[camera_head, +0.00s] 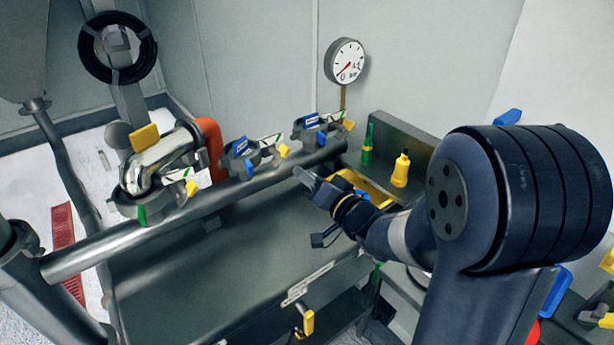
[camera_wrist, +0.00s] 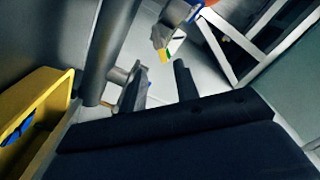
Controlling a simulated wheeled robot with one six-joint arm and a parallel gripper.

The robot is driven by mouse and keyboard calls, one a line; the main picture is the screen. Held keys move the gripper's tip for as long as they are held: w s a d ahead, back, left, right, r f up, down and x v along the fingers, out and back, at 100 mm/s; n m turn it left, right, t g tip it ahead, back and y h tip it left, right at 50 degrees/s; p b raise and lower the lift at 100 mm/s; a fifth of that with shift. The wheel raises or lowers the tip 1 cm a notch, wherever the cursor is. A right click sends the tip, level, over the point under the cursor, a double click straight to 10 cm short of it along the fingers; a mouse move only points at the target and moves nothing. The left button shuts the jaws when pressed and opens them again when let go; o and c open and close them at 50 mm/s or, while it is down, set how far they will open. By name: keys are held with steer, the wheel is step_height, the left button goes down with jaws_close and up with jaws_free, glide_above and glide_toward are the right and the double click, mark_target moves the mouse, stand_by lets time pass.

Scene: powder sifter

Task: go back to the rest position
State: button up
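My gripper (camera_head: 309,182) is in the middle of the head view, above the grey bench surface and to the right of the thick metal pipe (camera_head: 120,248). In the wrist view two dark fingers stand apart with a gap between them (camera_wrist: 160,84), and I see nothing held there. My arm reaches in from the right of the head view. The fingertips look small in the head view, and the wrist partly covers a yellow tray (camera_head: 372,190) behind it.
Several valve clamps with coloured tabs (camera_head: 245,160) line the pipe. A pressure gauge (camera_head: 344,61) is on the back wall. A yellow bottle (camera_head: 401,169) and a green bottle (camera_head: 367,146) stand near the arm. The bench surface (camera_head: 190,285) is bare. The yellow tray also shows in the wrist view (camera_wrist: 38,95).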

mark_target(284, 158)
steer(key=p+x, duration=0.1)
steer(key=x, duration=1)
steer(key=shift+s, duration=0.1)
